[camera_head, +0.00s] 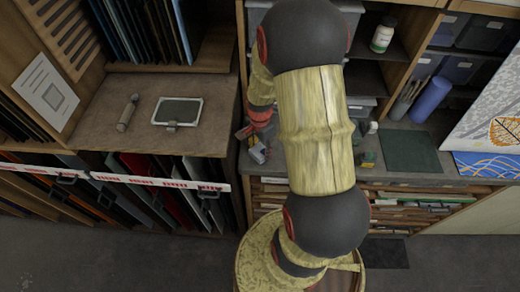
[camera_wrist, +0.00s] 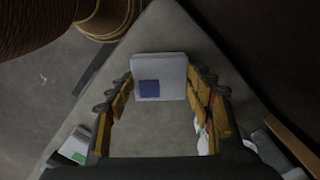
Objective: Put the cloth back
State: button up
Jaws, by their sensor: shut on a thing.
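My gripper (camera_wrist: 160,92) shows in the wrist view with its yellow-and-black fingers on either side of a pale grey block-like thing (camera_wrist: 172,68) with a dark blue square on it. The fingers are shut on this thing at its two sides. I cannot tell whether it is the cloth. In the head view my gripper (camera_head: 254,140) is at the left end of the counter, left of my arm. A small pale thing (camera_head: 258,155) shows at its fingertips. No thing in view can be clearly made out as a cloth.
A framed tablet-like thing (camera_head: 178,111) and a grey handled tool (camera_head: 128,112) lie on the left cabinet top. My arm hides the middle counter.

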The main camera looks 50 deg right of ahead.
aim_at(260, 151)
jog(key=shift+f, duration=0.25)
jog(key=o, duration=1)
jog(key=shift+o, duration=0.2)
jog(key=shift+r, duration=0.15)
notch_tip(260, 151, up, 12)
